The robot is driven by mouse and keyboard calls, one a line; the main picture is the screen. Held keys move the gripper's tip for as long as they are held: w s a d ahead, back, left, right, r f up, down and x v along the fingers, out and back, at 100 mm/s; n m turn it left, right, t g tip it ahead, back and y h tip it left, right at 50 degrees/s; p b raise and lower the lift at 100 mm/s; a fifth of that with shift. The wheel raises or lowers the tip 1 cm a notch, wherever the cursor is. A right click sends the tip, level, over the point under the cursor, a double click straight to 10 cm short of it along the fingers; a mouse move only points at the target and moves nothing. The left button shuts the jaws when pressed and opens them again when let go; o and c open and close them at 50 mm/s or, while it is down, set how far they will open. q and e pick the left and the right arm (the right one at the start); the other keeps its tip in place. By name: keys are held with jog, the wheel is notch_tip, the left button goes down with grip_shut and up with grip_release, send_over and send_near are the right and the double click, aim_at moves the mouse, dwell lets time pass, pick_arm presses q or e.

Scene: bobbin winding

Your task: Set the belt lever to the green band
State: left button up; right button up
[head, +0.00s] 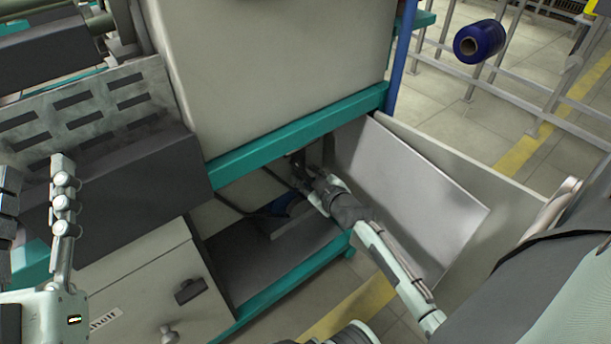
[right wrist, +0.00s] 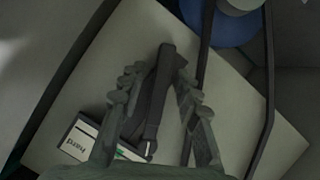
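The belt lever (right wrist: 157,105) is a dark bar in the right wrist view. It stands between the two fingers of my right gripper (right wrist: 158,92), with a visible gap to the right finger; contact with the left finger is unclear. A label plate (right wrist: 78,140) with upside-down lettering lies beside the lever's lower end. A small green mark (right wrist: 130,154) shows near that end; the rest of the band is hidden. In the head view my right gripper (head: 304,172) reaches under the teal rail, and the lever is too dark to make out. My left gripper (head: 37,180) is open and empty.
The teal rail (head: 290,130) runs just above my right gripper. A grey sheet panel (head: 415,195) stands beside my right forearm. A blue round part (right wrist: 222,22) and dark cables lie near the lever. A cabinet with a black handle (head: 190,291) is below left.

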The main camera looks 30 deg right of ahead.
grip_shut()
jog(key=shift+r, duration=0.1)
jog(key=shift+d+m+y+p, duration=0.15)
jog(key=shift+m+y+p, duration=0.45)
jog(key=shift+m, duration=0.5)
jog(key=shift+m+y+b, duration=0.45)
jog(key=shift+m+y, duration=0.05)
jog(key=shift+y, duration=0.1)
pick_arm(q)
jog(key=shift+d+f, duration=0.1)
jog(key=shift+f, duration=0.15)
pick_arm(e)
jog(key=shift+o, duration=0.8)
grip_release()
jog(key=shift+g, duration=0.3)
